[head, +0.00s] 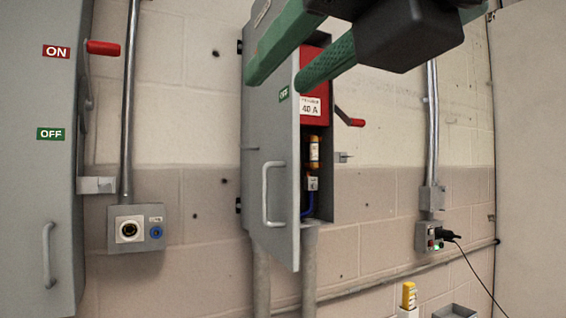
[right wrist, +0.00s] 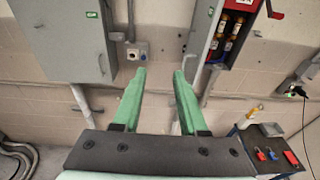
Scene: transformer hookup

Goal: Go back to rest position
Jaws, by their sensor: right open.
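My right gripper (head: 277,80) reaches in from the top of the head view. Its two green fingers are apart with nothing between them, and they cover part of the middle cabinet's upper door edge. In the right wrist view the open fingers (right wrist: 160,72) point toward the wall, with clear space between the tips. I cannot tell whether they touch the cabinet door. My left gripper is not in view.
A middle cabinet (head: 268,180) stands partly open, showing a fuse (head: 314,152) and red panel (head: 320,75). A left cabinet (head: 38,190) is shut. A socket box (head: 118,248) and plugged-in outlet (head: 428,236) are on the wall. A cart (right wrist: 266,140) is low right.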

